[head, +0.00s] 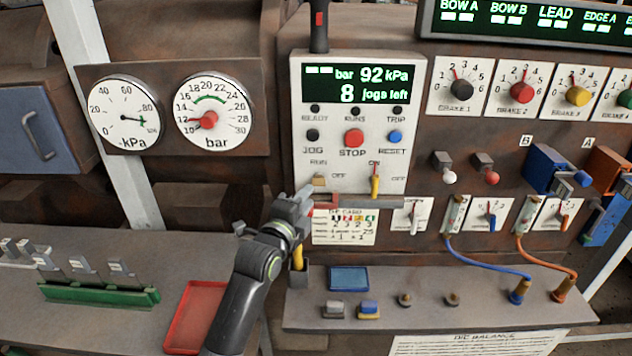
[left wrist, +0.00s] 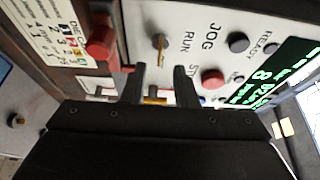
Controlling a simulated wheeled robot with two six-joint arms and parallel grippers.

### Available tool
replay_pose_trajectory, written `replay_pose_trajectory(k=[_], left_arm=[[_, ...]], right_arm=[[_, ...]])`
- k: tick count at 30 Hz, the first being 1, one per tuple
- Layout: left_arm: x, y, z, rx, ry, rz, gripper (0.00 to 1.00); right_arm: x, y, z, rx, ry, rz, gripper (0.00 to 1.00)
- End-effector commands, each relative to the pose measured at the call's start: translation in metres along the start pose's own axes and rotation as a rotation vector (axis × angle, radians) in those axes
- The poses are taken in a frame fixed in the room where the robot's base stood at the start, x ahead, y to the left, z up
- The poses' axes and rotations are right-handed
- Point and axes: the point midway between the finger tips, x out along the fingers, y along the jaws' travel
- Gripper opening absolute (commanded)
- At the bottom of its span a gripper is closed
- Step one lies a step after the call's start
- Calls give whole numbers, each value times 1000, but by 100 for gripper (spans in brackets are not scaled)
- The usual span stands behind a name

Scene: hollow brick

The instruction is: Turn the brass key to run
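The brass key (left wrist: 160,48) sits in the white control panel (head: 345,135) beside the RUN lettering. In the head view the key (head: 319,181) shows just past my left gripper (head: 308,194), under the RUN and OFF labels. In the left wrist view the gripper (left wrist: 157,74) is open. Its two fingers are apart, with the key seen beyond the gap between them. I see no grip on the key; whether a finger touches it I cannot tell. My right gripper is in neither view.
A red-ended bar (head: 325,201) lies just below the key. A yellow lever (head: 375,184) stands to the right, under ON. The red STOP button (head: 354,138) is above. A shelf (head: 430,290) with a blue tray (head: 349,279) and cables lies below.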

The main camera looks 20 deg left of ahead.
Motion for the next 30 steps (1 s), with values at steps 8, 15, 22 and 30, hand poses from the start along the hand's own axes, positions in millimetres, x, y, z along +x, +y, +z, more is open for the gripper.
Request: replay_pose_trajectory(k=[8, 15, 22, 30], left_arm=[[39, -2, 0, 1, 0, 0, 26], [57, -1, 0, 1, 0, 0, 26], [61, 0, 0, 1, 0, 0, 26], [60, 0, 0, 1, 0, 0, 12]], right_arm=[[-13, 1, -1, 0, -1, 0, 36], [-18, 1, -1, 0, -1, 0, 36], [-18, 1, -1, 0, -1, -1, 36], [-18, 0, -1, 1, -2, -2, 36]])
